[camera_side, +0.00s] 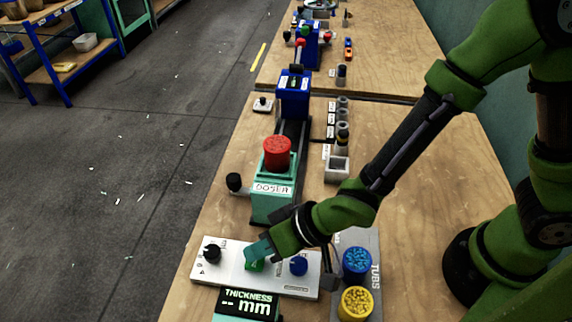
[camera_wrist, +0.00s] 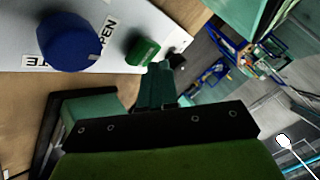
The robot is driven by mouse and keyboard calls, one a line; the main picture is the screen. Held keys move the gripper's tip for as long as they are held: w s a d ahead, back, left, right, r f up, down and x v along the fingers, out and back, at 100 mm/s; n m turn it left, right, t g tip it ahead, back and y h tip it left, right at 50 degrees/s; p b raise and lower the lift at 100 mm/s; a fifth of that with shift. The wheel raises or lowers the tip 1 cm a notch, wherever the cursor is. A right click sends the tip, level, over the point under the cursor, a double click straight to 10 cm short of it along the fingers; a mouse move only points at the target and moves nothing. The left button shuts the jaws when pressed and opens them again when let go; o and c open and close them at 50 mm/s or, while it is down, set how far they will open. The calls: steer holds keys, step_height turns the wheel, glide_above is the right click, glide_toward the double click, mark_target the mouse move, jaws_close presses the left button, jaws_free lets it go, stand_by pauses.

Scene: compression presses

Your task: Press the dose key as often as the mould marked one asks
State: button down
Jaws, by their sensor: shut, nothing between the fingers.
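The green key (camera_side: 254,265) sits on a white control panel (camera_side: 225,262), between a black knob (camera_side: 212,252) and a blue knob (camera_side: 298,265). My gripper (camera_side: 258,248) is shut and empty, its fingertips right at the green key; I cannot tell whether they touch it. The wrist view shows the shut fingers (camera_wrist: 158,75) beside the green key (camera_wrist: 143,51), with the blue knob (camera_wrist: 70,42) to the left. The doser (camera_side: 273,195) with its red top (camera_side: 277,152) stands behind the panel. Several grey moulds (camera_side: 342,122) stand beside small labels, too small to read.
A thickness display (camera_side: 246,303) showing dashes stands in front of the panel. Blue (camera_side: 357,262) and yellow (camera_side: 355,302) tubs stand to the right of it. A blue press (camera_side: 293,95) stands farther back along the track. Bare wood lies right of the moulds.

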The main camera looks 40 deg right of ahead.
mark_target(263, 260)
steer(key=shift+r, duration=0.35)
steer(key=shift+r, duration=2.5)
steer(key=shift+s+d+f, duration=0.15)
steer(key=shift+f, duration=0.05)
steer(key=shift+s+d+f+n+g+h, duration=0.2)
steer(key=shift+s+d+f+g+h, duration=0.15)
steer(key=shift+d, duration=0.3)
steer(key=shift+s+d+f+n+g+h, duration=0.2)
steer(key=shift+s+d+g+h, duration=0.2)
steer(key=shift+d, duration=0.2)
steer(key=s+d+r+m+t+h, duration=0.1)
steer(key=d+r+m, duration=0.1)
steer(key=d+r, duration=0.3)
steer(key=s+d+r+m+t+h, duration=0.1)
steer(key=d+r, duration=0.4)
steer(key=d, duration=0.8)
steer(key=d+r+m+t+h, duration=0.1)
steer(key=d+r+m, duration=0.2)
steer(key=d, duration=0.6)
step_height(263, 260, up, 3)
steer(key=shift+s+d+f+h, duration=0.1)
steer(key=shift+s+d+h, duration=0.1)
steer(key=shift+s+h, duration=0.2)
